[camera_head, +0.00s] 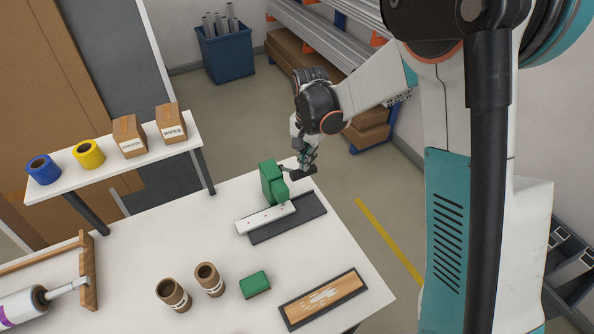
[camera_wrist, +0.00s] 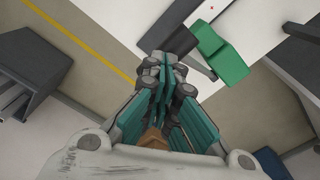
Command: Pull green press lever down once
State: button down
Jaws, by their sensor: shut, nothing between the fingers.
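The green press (camera_head: 270,184) stands on a dark base plate (camera_head: 300,220) near the far right edge of the white table. A short dark lever or handle (camera_head: 302,171) sticks out from its upper right side. In the wrist view, the green press body (camera_wrist: 222,58) and the dark handle (camera_wrist: 181,40) show at the top. My gripper (camera_head: 306,160) is shut and empty, right at the handle. In the wrist view the fingertips (camera_wrist: 158,62) lie just beside and below the dark handle; I cannot tell if they touch it.
A white bar (camera_head: 264,218) lies along the press base. Two brown cups (camera_head: 209,279), a green block (camera_head: 255,284) and a framed board (camera_head: 323,299) are on the table's near part. A side shelf (camera_head: 150,160) holds tape rolls and boxes.

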jog(key=shift+f+b, duration=0.45)
jog(key=shift+f, duration=0.35)
jog(key=shift+s+d+f+b, duration=0.15)
jog(key=shift+s+f+b, duration=0.25)
jog(key=shift+f+b, duration=0.3)
jog(key=shift+s+d+f+b, duration=0.2)
jog(key=shift+s+f+b, duration=0.2)
jog(key=shift+f+b, duration=0.3)
jog(key=shift+s+d+f+b, duration=0.15)
jog(key=shift+s+f+b, duration=0.25)
jog(key=shift+f+b, duration=0.3)
jog(key=shift+f, duration=0.15)
jog(key=shift+s+d+f+b, duration=0.1)
jog(key=shift+s+f+b, duration=0.1)
jog(key=shift+f+b, duration=0.5)
jog(key=shift+s+d+f+b, duration=0.1)
jog(key=shift+s+f+b, duration=0.15)
jog(key=shift+f+b, duration=0.45)
jog(key=shift+s+d+f+b, duration=0.1)
jog(key=shift+s+f+b, duration=0.1)
jog(key=shift+f+b, duration=0.45)
jog(key=shift+f, duration=0.2)
